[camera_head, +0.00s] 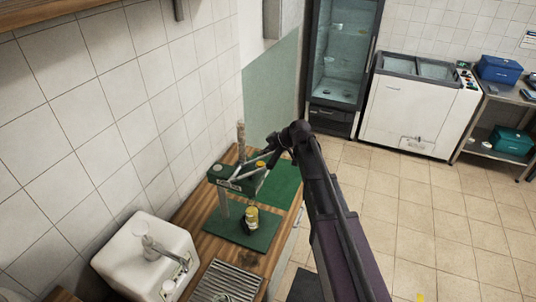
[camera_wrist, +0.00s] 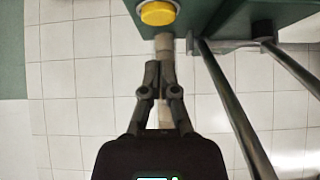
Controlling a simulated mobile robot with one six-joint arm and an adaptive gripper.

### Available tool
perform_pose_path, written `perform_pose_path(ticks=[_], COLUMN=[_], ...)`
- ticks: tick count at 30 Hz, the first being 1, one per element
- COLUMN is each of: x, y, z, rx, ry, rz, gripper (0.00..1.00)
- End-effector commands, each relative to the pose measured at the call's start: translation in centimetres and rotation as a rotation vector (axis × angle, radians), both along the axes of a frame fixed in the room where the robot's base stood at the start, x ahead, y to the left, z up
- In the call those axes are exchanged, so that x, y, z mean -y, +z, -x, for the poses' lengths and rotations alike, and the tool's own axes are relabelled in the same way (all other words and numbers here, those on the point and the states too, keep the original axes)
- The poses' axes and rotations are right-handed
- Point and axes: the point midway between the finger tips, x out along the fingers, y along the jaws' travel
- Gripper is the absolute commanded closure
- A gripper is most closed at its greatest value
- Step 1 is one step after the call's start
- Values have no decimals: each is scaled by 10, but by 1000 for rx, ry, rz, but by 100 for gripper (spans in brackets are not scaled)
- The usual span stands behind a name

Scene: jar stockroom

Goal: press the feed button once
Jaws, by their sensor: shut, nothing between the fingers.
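The yellow feed button (camera_wrist: 157,12) sits on a green housing (camera_wrist: 220,14) at the top of the wrist view. In the head view, a yellow round part (camera_head: 260,165), likely the same button, shows on the green machine (camera_head: 232,183) on the wooden counter. My gripper (camera_wrist: 160,66) is shut and empty, with its fingertips just below the button in the picture. A gap shows between fingertips and button; the depth between them is hard to tell. In the head view my wrist partly covers the machine's far side.
A yellow-lidded jar (camera_head: 251,216) stands on the green base in front of the machine. A white dispenser with a tap (camera_head: 146,250) and a metal grate (camera_head: 229,280) are nearer. Dark rods (camera_wrist: 232,105) run close to the gripper's right. A tiled wall lies left; open floor lies right.

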Motion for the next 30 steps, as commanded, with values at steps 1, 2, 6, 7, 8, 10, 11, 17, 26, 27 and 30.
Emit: perform_pose_path(ticks=[1, 2, 6, 7, 8, 10, 11, 17, 26, 27, 30], x=[0, 0, 0, 0, 0, 0, 0, 0, 0, 0, 0], y=[-8, -10, -20, -22, -23, -27, -28, -33, -33, -33, -33], z=[0, 0, 0, 0, 0, 1, 0, 1, 0, 0, 1], rx=[0, 0, 0, 0, 0, 0, -1, -1, -1, -1, -1], ry=[0, 0, 0, 0, 0, 0, 1, 1, 1, 1, 1], rz=[0, 0, 0, 0, 0, 0, 0, 0, 0, 0, 0], gripper=[100, 100, 100, 100, 100, 100, 100, 100, 100, 100, 100])
